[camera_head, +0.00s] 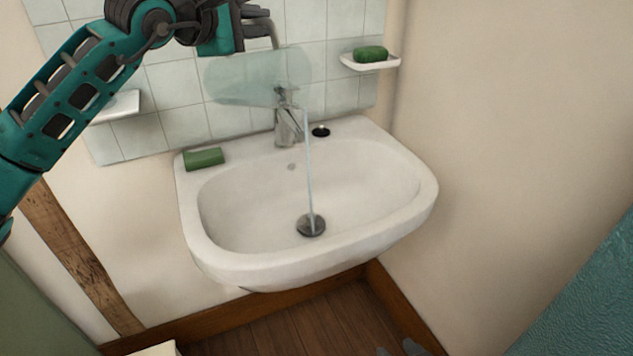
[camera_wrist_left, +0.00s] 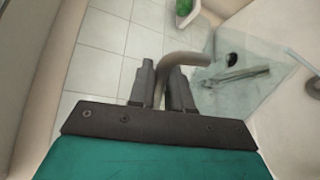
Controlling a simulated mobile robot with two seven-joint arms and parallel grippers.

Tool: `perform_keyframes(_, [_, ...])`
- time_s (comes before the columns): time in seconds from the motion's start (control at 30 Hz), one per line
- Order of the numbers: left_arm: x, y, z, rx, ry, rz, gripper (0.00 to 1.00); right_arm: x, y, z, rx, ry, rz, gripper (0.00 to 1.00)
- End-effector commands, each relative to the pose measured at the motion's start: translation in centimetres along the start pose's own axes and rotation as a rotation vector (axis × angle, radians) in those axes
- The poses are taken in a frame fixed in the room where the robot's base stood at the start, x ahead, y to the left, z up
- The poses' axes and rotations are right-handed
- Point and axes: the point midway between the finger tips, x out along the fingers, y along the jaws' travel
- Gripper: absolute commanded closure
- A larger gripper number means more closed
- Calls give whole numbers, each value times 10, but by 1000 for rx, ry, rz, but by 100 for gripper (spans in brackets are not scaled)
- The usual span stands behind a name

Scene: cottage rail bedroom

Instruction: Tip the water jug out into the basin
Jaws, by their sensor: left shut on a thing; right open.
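The clear glass water jug (camera_head: 240,80) is tipped on its side above the back of the white basin (camera_head: 225,235). A thin stream of water (camera_head: 308,165) falls from the jug's lower right end to the dark drain (camera_head: 311,225). My left gripper (camera_head: 257,30) is shut on the jug's handle, above the jug. In the left wrist view, the fingers (camera_wrist_left: 163,85) close around the curved handle (camera_wrist_left: 186,60), with the glass jug (camera_wrist_left: 225,88) beyond to the right. My right gripper (camera_head: 399,349) shows only its fingertips at the bottom edge, apart and empty, well below the basin.
The tap (camera_head: 287,125) stands right below the jug. Another green soap (camera_head: 371,54) sits on a wall dish (camera_head: 352,64). A second white shelf (camera_head: 118,107) is behind my left arm.

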Motion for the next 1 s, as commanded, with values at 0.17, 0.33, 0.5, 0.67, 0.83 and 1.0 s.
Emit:
perform_keyframes(0.17, [-1, 3, 3, 10, -1, 6, 100, 0, 0, 0, 0, -1, 0, 57])
perform_keyframes(0.33, [-1, 3, 6, 20, 1, 6, 100, 0, 0, 0, 1, -1, 1, 57])
perform_keyframes(0.5, [-1, 3, 8, 29, 3, 6, 100, 0, -1, 0, 5, 0, 1, 57])
perform_keyframes(0.67, [-1, 3, 10, 37, 5, 5, 100, 0, -1, -1, 7, 1, 1, 57])
perform_keyframes(0.83, [-1, 4, 12, 46, 7, 5, 100, 0, -1, -1, 7, 1, 2, 57])
perform_keyframes(1.0, [-1, 4, 15, 57, 10, 5, 100, -1, -1, 0, 7, 0, 2, 57])
